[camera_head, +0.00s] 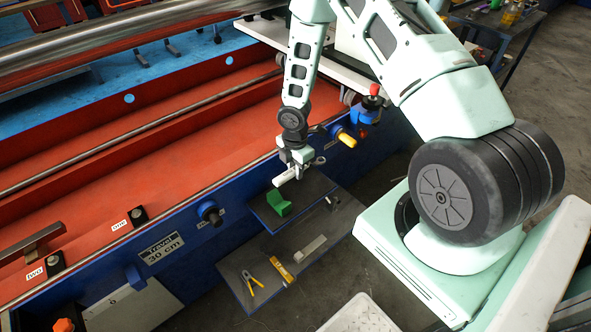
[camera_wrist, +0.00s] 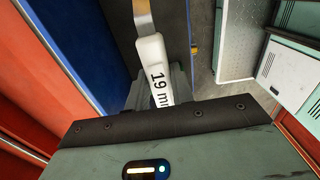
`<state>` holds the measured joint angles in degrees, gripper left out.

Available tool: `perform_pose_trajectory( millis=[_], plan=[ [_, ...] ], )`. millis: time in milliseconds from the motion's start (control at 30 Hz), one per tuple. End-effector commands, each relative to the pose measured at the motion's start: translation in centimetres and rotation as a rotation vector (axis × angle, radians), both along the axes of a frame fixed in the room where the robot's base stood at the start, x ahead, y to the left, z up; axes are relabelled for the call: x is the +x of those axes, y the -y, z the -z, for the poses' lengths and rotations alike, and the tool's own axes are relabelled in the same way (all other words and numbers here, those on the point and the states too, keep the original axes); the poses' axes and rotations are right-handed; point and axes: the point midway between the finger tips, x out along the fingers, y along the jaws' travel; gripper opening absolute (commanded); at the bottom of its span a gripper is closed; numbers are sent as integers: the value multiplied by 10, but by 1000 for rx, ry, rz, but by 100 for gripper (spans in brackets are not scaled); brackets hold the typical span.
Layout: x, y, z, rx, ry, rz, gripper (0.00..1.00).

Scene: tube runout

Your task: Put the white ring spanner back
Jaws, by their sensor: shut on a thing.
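My gripper (camera_head: 298,166) is shut on the white ring spanner (camera_head: 286,177) and holds it above the upper dark shelf (camera_head: 310,190). In the head view the spanner's white handle sticks out to the lower left of the gripper, with a small ring-like end on the right. In the wrist view the spanner (camera_wrist: 157,68) shows a white handle marked "19 m", partly cut off, and a bare metal shank running off the top edge. The fingers are mostly hidden there. A green block (camera_head: 279,203) stands on the upper shelf, below the spanner and apart from it.
A lower dark shelf (camera_head: 240,268) carries yellow-handled pliers (camera_head: 253,283), a yellow tool (camera_head: 281,269) and a grey block (camera_head: 310,248). The blue machine side (camera_head: 180,243) with knobs runs along the left. A red-topped knob (camera_head: 374,90) stands behind, to the right of my forearm.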

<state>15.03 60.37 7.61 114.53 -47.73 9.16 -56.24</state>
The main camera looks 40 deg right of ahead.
Motion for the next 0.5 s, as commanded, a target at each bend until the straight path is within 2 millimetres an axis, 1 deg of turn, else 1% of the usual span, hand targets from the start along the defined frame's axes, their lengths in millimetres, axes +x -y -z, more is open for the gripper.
perform_pose_trajectory(
  millis=[433,500],
  plan=[
    [0,-1,-1,0,0,-3,0],
    [0,0,5,1,0,-3,0]
  ],
)
